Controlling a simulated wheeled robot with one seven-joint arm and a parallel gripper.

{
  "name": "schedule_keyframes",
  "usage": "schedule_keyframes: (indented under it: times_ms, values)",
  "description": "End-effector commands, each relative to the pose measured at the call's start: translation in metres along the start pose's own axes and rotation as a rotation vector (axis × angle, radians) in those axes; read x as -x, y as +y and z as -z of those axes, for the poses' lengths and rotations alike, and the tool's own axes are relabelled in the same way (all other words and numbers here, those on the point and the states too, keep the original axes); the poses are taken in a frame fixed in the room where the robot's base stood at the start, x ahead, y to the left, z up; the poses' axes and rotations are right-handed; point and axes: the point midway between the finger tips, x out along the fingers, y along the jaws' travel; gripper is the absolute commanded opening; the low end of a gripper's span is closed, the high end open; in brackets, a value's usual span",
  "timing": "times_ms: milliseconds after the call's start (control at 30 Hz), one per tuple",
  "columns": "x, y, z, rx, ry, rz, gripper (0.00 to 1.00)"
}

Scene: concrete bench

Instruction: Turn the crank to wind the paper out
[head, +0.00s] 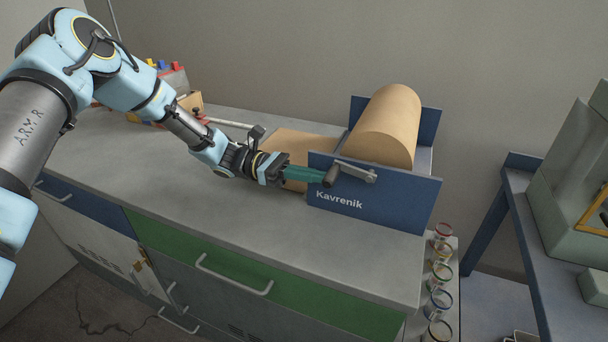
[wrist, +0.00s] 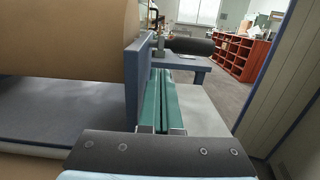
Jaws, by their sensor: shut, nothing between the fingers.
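The blue paper dispenser (head: 408,196), marked Kavrenik, stands on the bench with a large brown paper roll (head: 388,125) in it.
A brown paper sheet (head: 305,148) lies left of the roll, partly behind my gripper. The grey bench top (head: 200,185) is clear in front. Several jars (head: 438,300) stand by its right end. A blue-framed table (head: 525,220) with a grey machine (head: 575,185) is at the right.

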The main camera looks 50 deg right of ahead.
Motion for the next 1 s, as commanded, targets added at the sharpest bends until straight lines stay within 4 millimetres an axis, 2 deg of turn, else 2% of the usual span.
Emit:
schedule_keyframes:
  times_ms: [33, 133, 567, 800, 1000]
  values:
    - [-0.002, 0.000, -0.007, 0.000, 0.000, 0.001, 0.00]
    - [-0.004, 0.000, -0.013, 0.001, 0.000, 0.001, 0.00]
    - [-0.004, 0.000, -0.016, 0.000, 0.002, 0.002, 0.00]
    - [-0.007, 0.000, -0.034, -0.001, 0.078, 0.001, 0.00]
    - [-0.006, 0.000, -0.031, 0.000, 0.087, 0.001, 0.00]
